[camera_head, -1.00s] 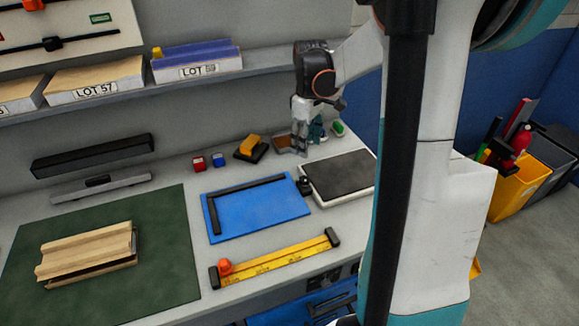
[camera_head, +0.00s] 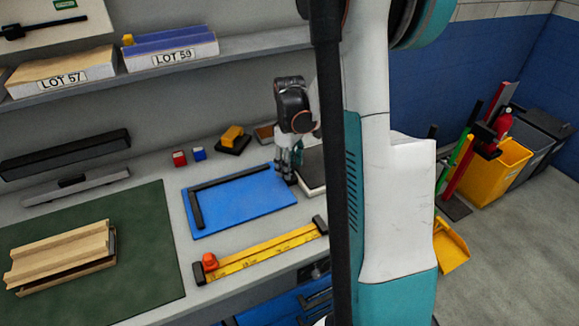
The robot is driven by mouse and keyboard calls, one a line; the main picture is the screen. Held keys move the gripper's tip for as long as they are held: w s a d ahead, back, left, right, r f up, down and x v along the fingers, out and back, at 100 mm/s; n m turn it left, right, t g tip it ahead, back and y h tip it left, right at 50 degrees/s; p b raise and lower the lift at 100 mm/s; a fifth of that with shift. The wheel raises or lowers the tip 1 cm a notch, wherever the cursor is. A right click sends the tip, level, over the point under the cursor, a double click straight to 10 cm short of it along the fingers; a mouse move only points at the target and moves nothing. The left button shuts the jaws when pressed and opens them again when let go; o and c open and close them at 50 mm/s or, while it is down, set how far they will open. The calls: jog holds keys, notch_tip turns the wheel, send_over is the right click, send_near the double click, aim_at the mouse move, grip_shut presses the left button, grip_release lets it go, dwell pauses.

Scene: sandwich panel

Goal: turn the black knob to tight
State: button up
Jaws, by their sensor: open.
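The blue board (camera_head: 245,207) with a black L-shaped fence (camera_head: 238,178) lies flat on the bench. A small dark piece at its right edge, which looks like the black knob (camera_head: 291,181), is mostly hidden by my gripper. My gripper (camera_head: 287,172) points down at that corner with its fingers open. I cannot tell whether the fingers are around the knob or touching it. The knob's setting cannot be made out.
A dark-topped plate (camera_head: 312,177) lies just right of my gripper, partly hidden by my arm. A yellow rule (camera_head: 262,254) with an orange knob (camera_head: 209,261) lies in front.

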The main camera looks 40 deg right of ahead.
jog(key=shift+f, duration=0.1)
jog(key=c, duration=1.1)
